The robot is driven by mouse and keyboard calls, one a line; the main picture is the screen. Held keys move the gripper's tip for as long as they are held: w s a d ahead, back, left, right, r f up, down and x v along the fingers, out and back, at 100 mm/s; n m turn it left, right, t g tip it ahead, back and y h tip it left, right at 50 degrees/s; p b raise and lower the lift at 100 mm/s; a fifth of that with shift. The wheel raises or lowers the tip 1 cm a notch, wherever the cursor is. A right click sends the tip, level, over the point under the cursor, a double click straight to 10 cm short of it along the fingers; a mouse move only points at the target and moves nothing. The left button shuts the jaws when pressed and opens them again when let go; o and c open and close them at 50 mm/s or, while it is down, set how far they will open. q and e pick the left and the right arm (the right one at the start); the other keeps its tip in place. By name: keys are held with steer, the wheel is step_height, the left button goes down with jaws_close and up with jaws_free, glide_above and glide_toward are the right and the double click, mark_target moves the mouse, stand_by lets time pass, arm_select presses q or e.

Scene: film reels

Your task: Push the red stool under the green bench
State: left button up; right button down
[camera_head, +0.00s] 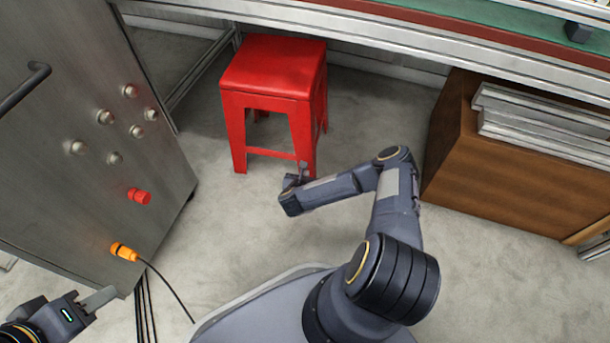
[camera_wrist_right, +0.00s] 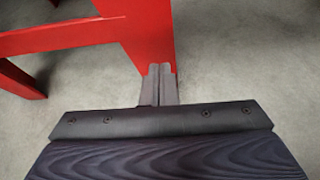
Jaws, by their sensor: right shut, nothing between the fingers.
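The red stool (camera_head: 272,70) stands upright on the floor in the head view. Its back edge is close to the front metal rail of the green bench (camera_head: 455,18), and most of its seat shows in front of that rail. My right gripper (camera_head: 303,168) is low, at the stool's near right leg. In the right wrist view its shut, empty fingers (camera_wrist_right: 160,82) are against or just before a red stool leg (camera_wrist_right: 148,38); I cannot tell if they touch. My left gripper (camera_head: 98,300) is at the lower left, away from the stool; its jaw state is unclear.
A grey metal cabinet (camera_head: 85,175) with knobs, a red button (camera_head: 139,196) and an orange plug (camera_head: 124,252) stands left of the stool. A brown wooden box (camera_head: 500,180) with metal bars (camera_head: 540,122) is at the right. Floor between stool and box is clear.

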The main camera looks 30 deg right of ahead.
mark_target(309, 161)
steer(key=w+d+b, duration=0.1)
steer(key=w+d, duration=0.1)
steer(key=w+d+b, duration=0.1)
steer(key=w+d, duration=0.1)
steer(key=shift+w+d, duration=0.1)
steer(key=shift+w, duration=0.15)
steer(key=s+a+r+p, duration=0.2)
steer(key=s+a+p, duration=0.2)
steer(key=s+a, duration=0.1)
steer(key=shift+s, duration=0.15)
stand_by(0.7)
stand_by(0.4)
